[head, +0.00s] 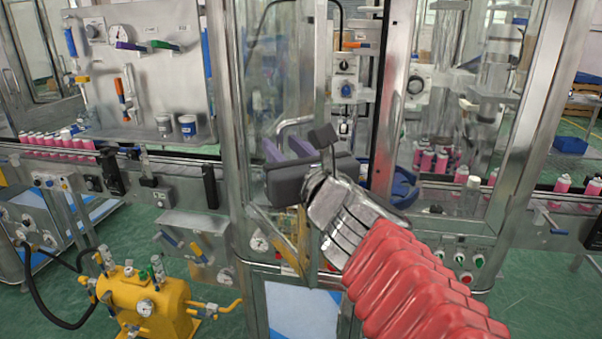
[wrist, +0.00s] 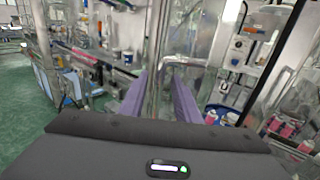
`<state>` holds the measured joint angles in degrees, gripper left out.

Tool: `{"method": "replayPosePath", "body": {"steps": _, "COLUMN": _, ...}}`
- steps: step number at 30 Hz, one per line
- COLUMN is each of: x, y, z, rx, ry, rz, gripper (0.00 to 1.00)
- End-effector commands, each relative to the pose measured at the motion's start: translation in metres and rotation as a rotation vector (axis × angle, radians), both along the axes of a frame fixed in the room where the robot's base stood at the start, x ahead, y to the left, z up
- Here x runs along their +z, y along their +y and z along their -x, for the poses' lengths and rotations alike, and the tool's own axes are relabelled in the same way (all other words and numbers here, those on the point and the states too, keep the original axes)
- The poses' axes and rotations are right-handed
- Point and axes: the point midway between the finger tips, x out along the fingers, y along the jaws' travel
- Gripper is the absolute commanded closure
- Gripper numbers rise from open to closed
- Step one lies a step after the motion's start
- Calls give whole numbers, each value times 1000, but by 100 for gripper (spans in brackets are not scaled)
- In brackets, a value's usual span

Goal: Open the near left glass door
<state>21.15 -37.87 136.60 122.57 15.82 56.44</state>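The near left glass door (head: 268,75) is the clear panel beside the machine's left metal post, left of the centre post. It looks closed, though its edges are hard to make out. My gripper (head: 285,150) is in front of its lower part, with its body hiding some of the glass. In the wrist view, the two purple fingers of my gripper (wrist: 160,98) are spread apart, with an upright metal post (wrist: 157,45) showing between and beyond them. I cannot tell whether they touch it.
The centre post (head: 391,100) stands right of my gripper. A conveyor (head: 60,152) with pink cans runs along the left. A yellow pump unit (head: 150,300) with hoses stands on the floor at front left. Green floor (head: 540,300) is open at the lower right.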

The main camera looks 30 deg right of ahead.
Motion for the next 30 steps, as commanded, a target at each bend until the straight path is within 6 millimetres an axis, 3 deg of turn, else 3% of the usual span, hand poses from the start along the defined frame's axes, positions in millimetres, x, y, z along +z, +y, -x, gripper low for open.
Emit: {"method": "replayPosePath", "body": {"steps": 30, "x": 0, "y": 11, "z": 86, "rx": -5, "ry": -3, "rz": 3, "gripper": 70}}
